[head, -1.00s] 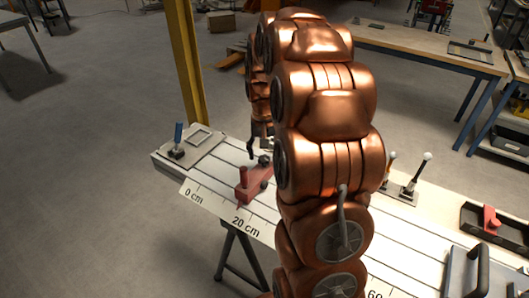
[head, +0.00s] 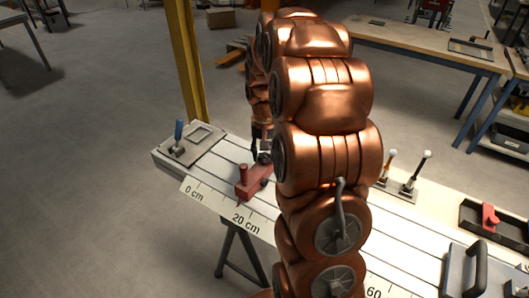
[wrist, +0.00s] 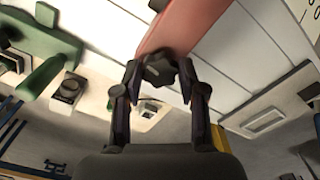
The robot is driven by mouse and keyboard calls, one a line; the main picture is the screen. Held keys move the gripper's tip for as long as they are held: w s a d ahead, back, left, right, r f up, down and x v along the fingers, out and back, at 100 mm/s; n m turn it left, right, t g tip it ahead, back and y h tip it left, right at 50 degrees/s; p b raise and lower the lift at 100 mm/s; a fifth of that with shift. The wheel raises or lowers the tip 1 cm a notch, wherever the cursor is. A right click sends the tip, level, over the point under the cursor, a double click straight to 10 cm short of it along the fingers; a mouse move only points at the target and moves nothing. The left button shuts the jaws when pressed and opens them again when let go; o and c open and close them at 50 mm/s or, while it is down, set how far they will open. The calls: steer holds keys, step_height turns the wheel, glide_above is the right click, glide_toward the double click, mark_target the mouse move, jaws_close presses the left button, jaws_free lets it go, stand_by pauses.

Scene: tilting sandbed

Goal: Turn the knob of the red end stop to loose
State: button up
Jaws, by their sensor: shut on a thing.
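The red end stop (head: 250,184) sits on the white slotted bed near the 20 cm mark, with a red post standing at its front end. In the wrist view the red end stop (wrist: 190,22) runs up out of the picture. Its dark lobed knob (wrist: 159,70) lies between my fingers, with a pale line on its face. My gripper (wrist: 161,82) is shut on the knob, one finger at each side. In the head view my gripper (head: 262,140) comes down over the knob from behind, and my arm hides much of the bed.
A blue-handled lever (head: 179,132) stands on the bed's left end plate. Two small levers (head: 407,175), a dark tray with a red piece (head: 489,217) and a grey block with a black handle (head: 473,268) are right. A green piece (wrist: 45,48) shows in the wrist view.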

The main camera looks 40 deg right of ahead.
steer(key=shift+c, duration=0.5)
steer(key=shift+f+n+b, duration=0.1)
steer(key=shift+n+b, duration=0.3)
steer(key=shift+b, duration=0.05)
steer(key=n+b, duration=0.2)
steer(key=b, duration=0.1)
steer(key=shift+w+n, duration=0.1)
steer(key=shift+n, duration=0.3)
steer(key=n+b, duration=0.2)
steer(key=n, duration=0.1)
steer(key=shift+n, duration=0.3)
steer(key=n+b, duration=0.1)
steer(key=n, duration=0.1)
steer(key=shift+n, duration=0.4)
steer(key=n, duration=0.5)
steer(key=shift+b, duration=0.3)
steer(key=shift+n+p, duration=0.3)
steer(key=shift+n, duration=2.2)
